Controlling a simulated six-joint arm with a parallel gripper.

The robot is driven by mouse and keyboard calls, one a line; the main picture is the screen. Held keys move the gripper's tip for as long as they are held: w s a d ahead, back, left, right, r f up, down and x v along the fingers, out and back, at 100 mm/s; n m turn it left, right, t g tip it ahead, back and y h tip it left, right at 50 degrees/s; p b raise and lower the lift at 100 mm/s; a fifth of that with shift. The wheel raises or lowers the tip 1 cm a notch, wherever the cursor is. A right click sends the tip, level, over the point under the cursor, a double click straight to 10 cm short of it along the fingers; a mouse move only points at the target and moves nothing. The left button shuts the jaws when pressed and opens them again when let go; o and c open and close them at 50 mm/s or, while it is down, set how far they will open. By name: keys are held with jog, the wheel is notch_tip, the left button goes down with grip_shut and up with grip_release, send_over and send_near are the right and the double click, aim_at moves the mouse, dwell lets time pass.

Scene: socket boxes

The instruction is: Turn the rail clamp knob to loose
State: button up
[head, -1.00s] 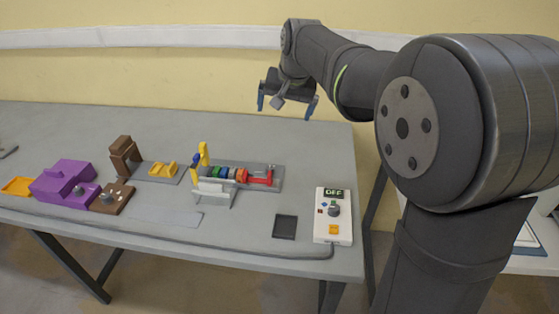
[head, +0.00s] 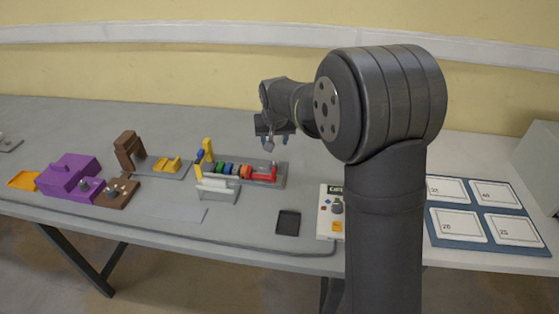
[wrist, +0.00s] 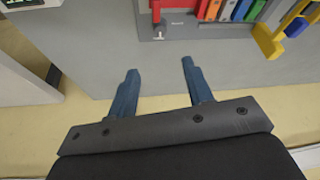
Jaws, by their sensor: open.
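The rail (head: 282,180) lies on the table with a row of coloured blocks (head: 228,169) on it. A red clamp (head: 262,176) sits at the right end of the row. In the wrist view a small grey knob (wrist: 159,33) shows beside the red clamp (wrist: 156,11); its setting cannot be read. My gripper (head: 276,140) is open and empty, behind and above the rail's right end. In the wrist view its blue fingers (wrist: 160,70) are apart, with bare table past their tips and the rail beyond.
A white control box (head: 327,225) with a dial is partly hidden by my arm. A dark square tray (head: 288,223), a white stand (head: 218,191), a brown block (head: 128,150) and a purple block (head: 65,177) stand nearby. A blue board with numbered cards (head: 486,240) lies right.

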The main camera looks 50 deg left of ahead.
aim_at(274, 165)
jog(key=x, duration=1.6)
jog(key=shift+f, duration=0.3)
jog(key=shift+c, duration=0.5)
jog(key=c, duration=0.9)
jog(key=shift+w+n+g, duration=0.1)
jog(key=shift+n+g, duration=0.8)
jog(key=shift+n, duration=1.4)
jog(key=shift+y, duration=0.3)
jog(key=o, duration=1)
jog(key=shift+r, duration=0.1)
jog(key=w+v, duration=0.1)
jog(key=v, duration=1.6)
jog(key=shift+s, duration=0.5)
jog(key=shift+r, duration=0.15)
